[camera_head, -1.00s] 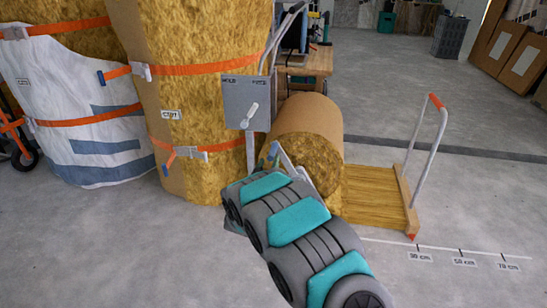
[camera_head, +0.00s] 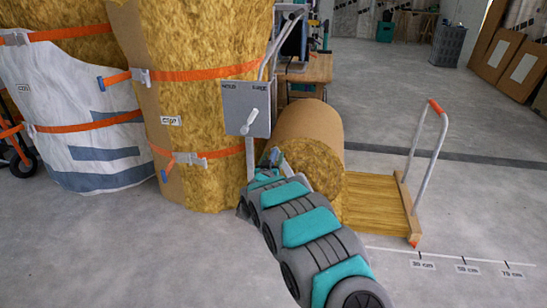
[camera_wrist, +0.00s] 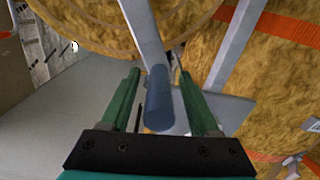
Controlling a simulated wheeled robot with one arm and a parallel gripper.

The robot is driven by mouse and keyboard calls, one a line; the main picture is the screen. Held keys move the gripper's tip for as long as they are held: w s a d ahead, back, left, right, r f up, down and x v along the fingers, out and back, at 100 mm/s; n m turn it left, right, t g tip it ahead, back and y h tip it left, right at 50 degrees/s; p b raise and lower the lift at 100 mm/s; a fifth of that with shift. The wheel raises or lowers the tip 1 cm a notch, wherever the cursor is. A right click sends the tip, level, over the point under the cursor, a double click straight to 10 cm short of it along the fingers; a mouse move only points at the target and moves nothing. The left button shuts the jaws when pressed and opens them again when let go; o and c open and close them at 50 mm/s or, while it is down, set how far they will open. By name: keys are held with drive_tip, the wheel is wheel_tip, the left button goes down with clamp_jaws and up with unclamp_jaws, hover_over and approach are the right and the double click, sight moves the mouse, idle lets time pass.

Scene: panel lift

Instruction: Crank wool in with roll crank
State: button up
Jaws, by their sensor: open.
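The wool roll (camera_head: 310,135) lies on its side with brown backing around it and yellow wool at its end face. A flat strip of wool (camera_head: 378,200) runs from it to the right. In the wrist view, the roll crank's metal arm (camera_wrist: 145,35) comes down from the top to a blue-grey handle (camera_wrist: 158,102). My gripper (camera_wrist: 159,74) is open, its green fingers on either side of the handle with gaps showing. In the head view, my arm covers much of the crank and roll's lower left, and the fingers are hard to make out.
A grey box (camera_head: 246,108) with a white lever stands on a post left of the roll. Tall strapped wool bales (camera_head: 205,85) stand behind it. A bent metal handle (camera_head: 428,150) rises at the strip's far end.

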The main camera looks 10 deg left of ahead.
drive_tip(key=shift+w, duration=0.35)
clamp_jaws()
idle(0.4)
idle(0.9)
